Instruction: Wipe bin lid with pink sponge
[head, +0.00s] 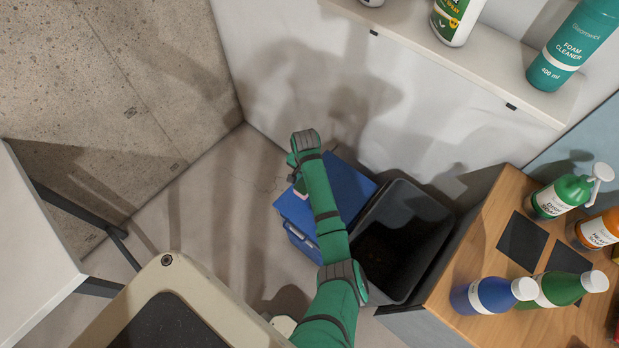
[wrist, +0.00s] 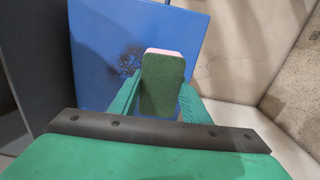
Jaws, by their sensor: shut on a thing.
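The blue bin lid (wrist: 215,45) lies beneath my gripper and carries a dark smudge (wrist: 128,62) left of the sponge in the wrist view. In the head view the blue bin (head: 349,184) stands on the floor, its lid partly hidden by my green arm. My gripper (wrist: 163,92) is shut on the sponge (wrist: 163,85), which shows a dark green face and a pink edge at its far end. The sponge is over the lid; I cannot tell whether it touches it. In the head view my gripper (head: 298,172) is mostly hidden behind the wrist.
A dark open bin (head: 425,222) stands right of the blue bin. Further right is a wooden counter (head: 470,265) with bottles. A white shelf (head: 470,62) with a foam cleaner can (head: 572,45) is above. A concrete wall (head: 120,90) is at left; floor there is clear.

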